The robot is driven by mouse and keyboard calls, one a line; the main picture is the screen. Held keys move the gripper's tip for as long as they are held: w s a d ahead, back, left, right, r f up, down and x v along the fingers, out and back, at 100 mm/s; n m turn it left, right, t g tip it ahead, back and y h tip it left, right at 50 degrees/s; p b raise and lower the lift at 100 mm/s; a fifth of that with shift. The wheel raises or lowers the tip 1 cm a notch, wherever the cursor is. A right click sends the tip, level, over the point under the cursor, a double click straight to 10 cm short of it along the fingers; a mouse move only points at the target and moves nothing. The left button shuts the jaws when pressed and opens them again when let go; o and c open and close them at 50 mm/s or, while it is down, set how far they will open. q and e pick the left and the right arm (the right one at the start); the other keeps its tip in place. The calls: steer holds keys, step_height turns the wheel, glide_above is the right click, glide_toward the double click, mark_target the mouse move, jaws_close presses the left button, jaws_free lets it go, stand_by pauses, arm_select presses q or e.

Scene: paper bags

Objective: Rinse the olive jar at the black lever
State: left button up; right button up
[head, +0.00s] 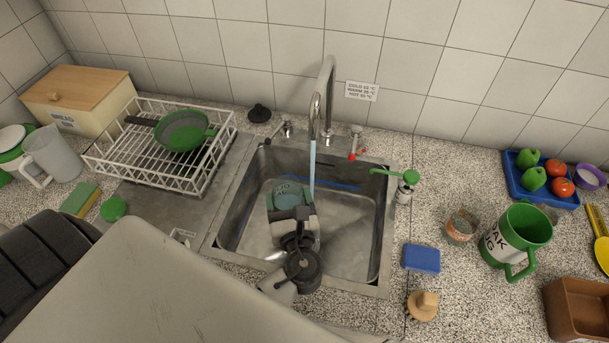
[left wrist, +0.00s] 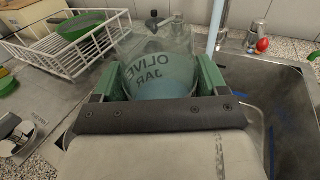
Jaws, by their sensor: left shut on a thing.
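My left gripper (head: 291,212) is shut on the olive jar (head: 288,194), holding it in the sink (head: 345,245). In the left wrist view the clear jar (left wrist: 160,60) carries the lettering "OLIVE JAR" and sits between green finger pads. A water stream (head: 312,160) falls from the tall spout (head: 325,85). It passes at the jar's right edge in the head view; in the left wrist view the stream (left wrist: 216,28) is right of the jar. A black-tipped lever (head: 269,141) is left of the spout; a red-tipped one (head: 352,156) is right. My right gripper is out of view.
A temperature sign (head: 361,91) is on the wall. A dish rack (head: 160,150) with a green pan stands left of the sink. A green-topped dispenser (head: 406,185) is at the sink's right edge.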

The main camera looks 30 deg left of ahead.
mark_target(278, 197)
arm_select(q)
steer(key=shift+r, duration=0.1)
stand_by(0.4)
steer(key=shift+s+r+p, duration=0.2)
steer(key=shift+r+p, duration=0.05)
steer(key=shift+p, duration=0.1)
steer(key=s+r+p, duration=0.2)
steer(key=s+p, duration=0.1)
steer(key=shift+s+d+r+p, duration=0.1)
steer(key=shift+s+r+p, duration=0.05)
steer(key=shift+r+p, duration=0.2)
steer(key=shift+s+r+p, duration=0.35)
steer(key=shift+s+p, duration=0.05)
steer(key=shift+s, duration=0.3)
